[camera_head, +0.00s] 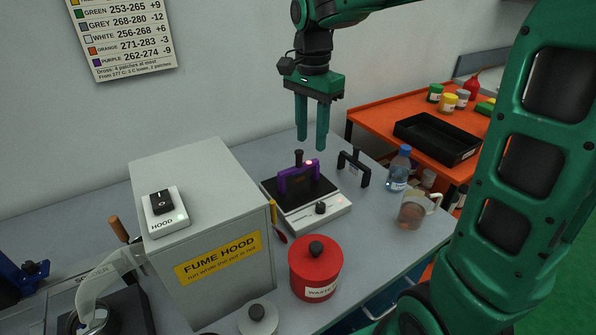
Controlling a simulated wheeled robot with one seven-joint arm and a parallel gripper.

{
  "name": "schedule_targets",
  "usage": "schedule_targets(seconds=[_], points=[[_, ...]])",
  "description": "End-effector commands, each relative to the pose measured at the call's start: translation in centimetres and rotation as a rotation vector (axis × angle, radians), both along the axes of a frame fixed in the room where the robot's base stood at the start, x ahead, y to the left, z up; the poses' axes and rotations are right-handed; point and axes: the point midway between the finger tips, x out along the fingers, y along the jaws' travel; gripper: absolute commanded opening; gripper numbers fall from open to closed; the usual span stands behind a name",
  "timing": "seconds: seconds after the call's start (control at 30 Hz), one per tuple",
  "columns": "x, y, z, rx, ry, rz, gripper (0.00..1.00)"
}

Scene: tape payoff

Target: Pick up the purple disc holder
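The purple disc holder (286,181), an arch-shaped bracket, stands on the black top of a white hotplate-like device (329,212) in the middle of the bench. A black knob rises at its top, and a small glowing reddish spot shows near its right end. My gripper (312,143) hangs above it and points down. Its two green fingers are apart with nothing between them, so it is open and empty. The fingertips look close above the holder, but the exact gap is hard to tell.
A similar black holder (354,168) stands just right of the device. A blue-capped bottle (398,171) and a glass jug (412,212) stand farther right. A red waste pot (316,270) is in front, and the fume hood box (205,215) is left. An orange table (385,118) holds a black tray (437,138).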

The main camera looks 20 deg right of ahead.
Motion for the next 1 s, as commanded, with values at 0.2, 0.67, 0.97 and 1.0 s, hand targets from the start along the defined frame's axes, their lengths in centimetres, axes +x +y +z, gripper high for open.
schedule_targets(seconds=[0.2, 0.67, 0.97, 1.0], points=[[1.8, 2.5, -0.4, 0.013, 0.003, -0.053, 0.37], [1.8, 2.6, -5.5, 0.013, 0.001, -0.056, 0.37], [1.7, 2.4, -9.0, 0.012, 0.004, -0.056, 0.37], [1.7, 2.4, -9.5, 0.013, 0.003, -0.056, 0.37]])
